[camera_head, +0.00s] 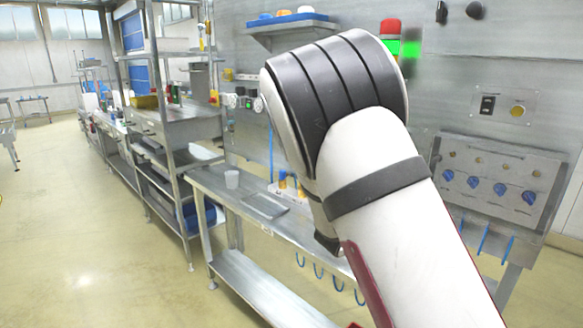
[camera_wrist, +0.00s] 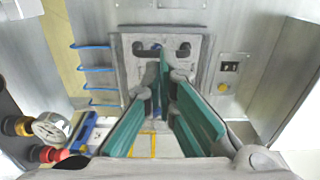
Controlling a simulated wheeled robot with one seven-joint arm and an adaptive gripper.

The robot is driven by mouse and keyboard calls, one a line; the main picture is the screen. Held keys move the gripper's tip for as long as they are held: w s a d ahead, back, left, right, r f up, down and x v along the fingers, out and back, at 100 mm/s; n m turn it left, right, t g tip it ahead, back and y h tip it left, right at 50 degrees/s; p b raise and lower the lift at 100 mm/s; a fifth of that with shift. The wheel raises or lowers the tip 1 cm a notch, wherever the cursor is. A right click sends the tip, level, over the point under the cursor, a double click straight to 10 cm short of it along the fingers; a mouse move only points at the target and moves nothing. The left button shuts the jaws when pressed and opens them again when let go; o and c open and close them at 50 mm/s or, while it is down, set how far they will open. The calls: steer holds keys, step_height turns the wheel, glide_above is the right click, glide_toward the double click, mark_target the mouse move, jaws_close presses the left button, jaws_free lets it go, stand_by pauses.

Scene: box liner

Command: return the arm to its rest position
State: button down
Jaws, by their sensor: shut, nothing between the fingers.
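My white arm (camera_head: 400,220) with dark grey bands fills the right middle of the head view. It rises from the lower right, bends at a rounded joint near the top, and its far part points down behind it. My gripper is mostly hidden there by my own arm. In the wrist view my gripper (camera_wrist: 161,108) shows its grey linkages and green finger pads. It is shut and holds nothing.
A panel with blue knobs (camera_head: 488,187) stands at the right. A pressure gauge (camera_wrist: 50,127) is at lower left.

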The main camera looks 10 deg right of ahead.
steer(key=s+a+r+n+y, duration=0.3)
steer(key=s+a+n+y, duration=0.2)
steer(key=a+n+y, duration=0.3)
steer(key=s+a+r+n+y, duration=0.3)
steer(key=s+a+n+y, duration=0.35)
steer(key=a+n, duration=0.2)
steer(key=s+n+g, duration=0.5)
steer(key=s+n, duration=0.7)
steer(key=s, duration=1.2)
steer(key=shift+d, duration=0.4)
